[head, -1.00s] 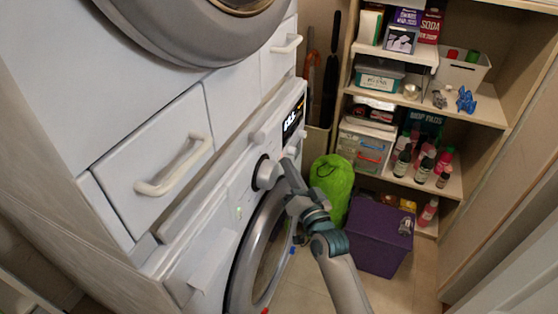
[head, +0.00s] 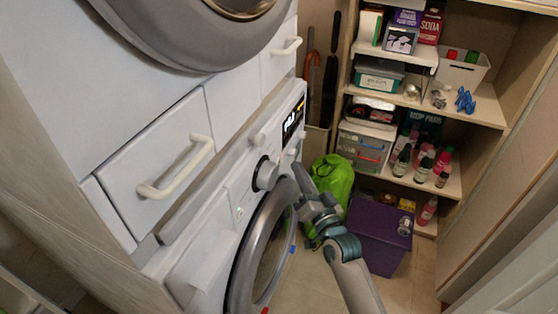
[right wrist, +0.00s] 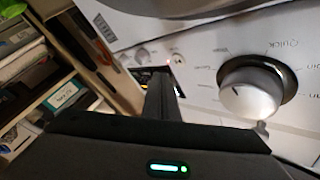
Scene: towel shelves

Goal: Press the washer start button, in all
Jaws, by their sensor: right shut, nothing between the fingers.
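The white washer (head: 203,250) stands at the left, below a second machine. Its panel carries a round knob (head: 266,173), a lit display (head: 292,120) and small round buttons (head: 291,152). I cannot read which button is start. My right gripper (head: 298,168) is shut and empty, its tips a little right of the knob and below the buttons, apparently just off the panel. In the right wrist view, the closed fingers (right wrist: 162,95) point at the panel left of the knob (right wrist: 250,90) and partly hide the display. A small button (right wrist: 178,58) shows beyond them. My left gripper is out of view.
A green bag (head: 333,178) and a purple bin (head: 376,235) stand on the floor close to my right arm. Shelves with bottles and boxes (head: 375,80) are behind. Drawer handles (head: 178,170) stick out above the panel.

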